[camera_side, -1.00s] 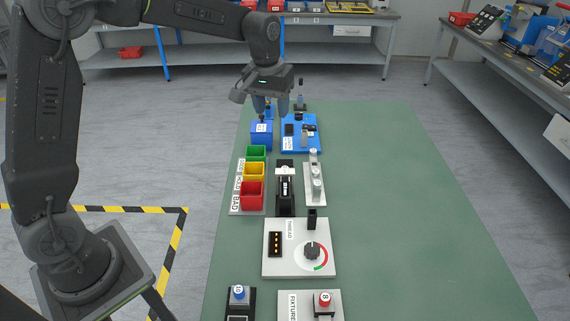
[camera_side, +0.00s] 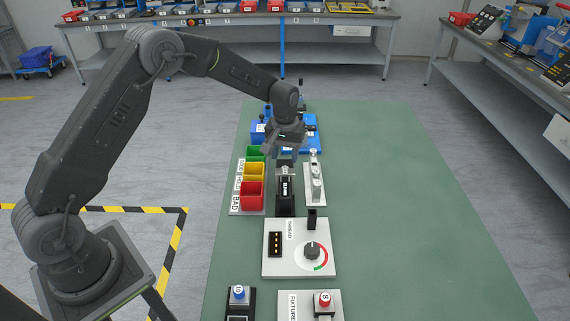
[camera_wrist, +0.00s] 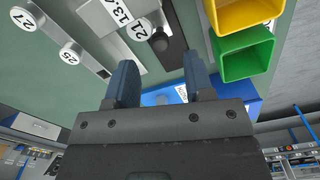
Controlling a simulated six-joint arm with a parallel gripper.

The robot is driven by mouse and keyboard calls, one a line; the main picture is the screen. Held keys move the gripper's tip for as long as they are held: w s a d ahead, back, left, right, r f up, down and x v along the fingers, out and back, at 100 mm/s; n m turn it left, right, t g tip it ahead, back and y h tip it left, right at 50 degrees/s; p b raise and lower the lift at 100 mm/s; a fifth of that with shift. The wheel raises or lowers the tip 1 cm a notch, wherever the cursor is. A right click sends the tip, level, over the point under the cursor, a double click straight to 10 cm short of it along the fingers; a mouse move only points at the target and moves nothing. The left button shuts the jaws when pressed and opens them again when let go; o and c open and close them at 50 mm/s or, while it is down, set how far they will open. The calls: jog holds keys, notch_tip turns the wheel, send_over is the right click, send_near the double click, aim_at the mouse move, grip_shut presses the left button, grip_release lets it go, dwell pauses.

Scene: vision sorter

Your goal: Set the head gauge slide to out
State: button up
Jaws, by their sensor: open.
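A narrow black unit with a white label (camera_side: 286,190), which I take to be the head gauge, stands between the colored bins and a light grey pin plate. In the wrist view its numbered label (camera_wrist: 115,10) and a small round knob (camera_wrist: 159,42) show at the top centre. How far the slide is pulled cannot be read. My gripper (camera_side: 284,152) is above the far end of this unit, pointing down. In the wrist view my gripper (camera_wrist: 160,76) is open and empty, with the knob seen beyond the gap between its fingers, apart from them.
Green (camera_side: 255,152), yellow (camera_side: 253,170) and red bins (camera_side: 251,193) stand close on the left. The pin plate (camera_side: 314,185) with upright pegs is close on the right. A blue fixture (camera_side: 312,135) lies behind, the THREAD panel (camera_side: 280,262) in front. The mat's right side (camera_side: 420,210) is clear.

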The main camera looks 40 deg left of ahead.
jog(key=shift+f, duration=2.1)
jog(key=shift+c, duration=0.2)
grip_shut()
